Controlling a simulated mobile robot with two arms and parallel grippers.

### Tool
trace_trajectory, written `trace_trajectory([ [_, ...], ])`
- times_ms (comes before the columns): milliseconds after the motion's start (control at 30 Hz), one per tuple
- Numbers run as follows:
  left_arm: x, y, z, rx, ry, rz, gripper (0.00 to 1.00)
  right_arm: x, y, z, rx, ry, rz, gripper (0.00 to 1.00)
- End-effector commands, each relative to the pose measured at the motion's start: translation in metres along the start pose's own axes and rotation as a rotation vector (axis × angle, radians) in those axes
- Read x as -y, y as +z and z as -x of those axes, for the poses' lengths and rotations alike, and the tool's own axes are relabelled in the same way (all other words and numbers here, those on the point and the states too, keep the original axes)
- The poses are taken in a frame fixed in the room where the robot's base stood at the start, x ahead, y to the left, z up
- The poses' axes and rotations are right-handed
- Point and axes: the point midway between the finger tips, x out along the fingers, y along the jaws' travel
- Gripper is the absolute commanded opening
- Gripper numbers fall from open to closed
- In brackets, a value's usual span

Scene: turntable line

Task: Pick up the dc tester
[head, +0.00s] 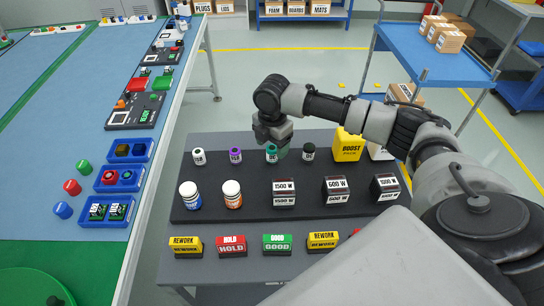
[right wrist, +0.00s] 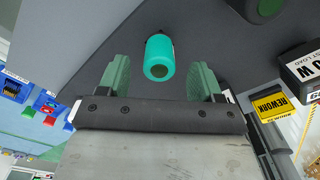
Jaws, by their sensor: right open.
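No label I can read says dc tester. A teal cylinder (right wrist: 160,58) lies between the fingertips of my right gripper (right wrist: 160,80) in the right wrist view, with a gap on each side. In the head view this teal-topped cylinder (head: 271,157) stands on the dark stepped rack, partly under the gripper (head: 275,142). The right gripper is open and empty. Beside the cylinder stand a white-topped one (head: 199,157), a purple-topped one (head: 235,156) and a black-and-white one (head: 309,152). My left gripper is not in view.
A blue-topped line (head: 60,120) with trays and boards runs along the left. A blue cart (head: 440,68) stands behind right.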

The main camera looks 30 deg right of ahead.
Motion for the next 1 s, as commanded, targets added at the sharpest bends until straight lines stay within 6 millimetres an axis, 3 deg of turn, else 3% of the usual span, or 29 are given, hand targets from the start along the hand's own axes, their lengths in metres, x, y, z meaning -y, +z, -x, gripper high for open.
trace_trajectory([
  [233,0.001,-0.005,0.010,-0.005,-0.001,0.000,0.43,-0.001,0.001,-0.036,0.000,-0.004,-0.001,0.66],
  [567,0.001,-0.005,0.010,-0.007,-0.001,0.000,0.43,-0.001,0.000,-0.043,0.000,-0.001,0.001,0.64],
  [900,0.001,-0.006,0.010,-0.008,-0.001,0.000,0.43,-0.001,0.001,-0.042,0.001,-0.001,0.000,0.12],
  [1000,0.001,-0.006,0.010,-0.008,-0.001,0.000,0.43,-0.001,0.001,-0.042,0.001,0.000,0.000,0.09],
])
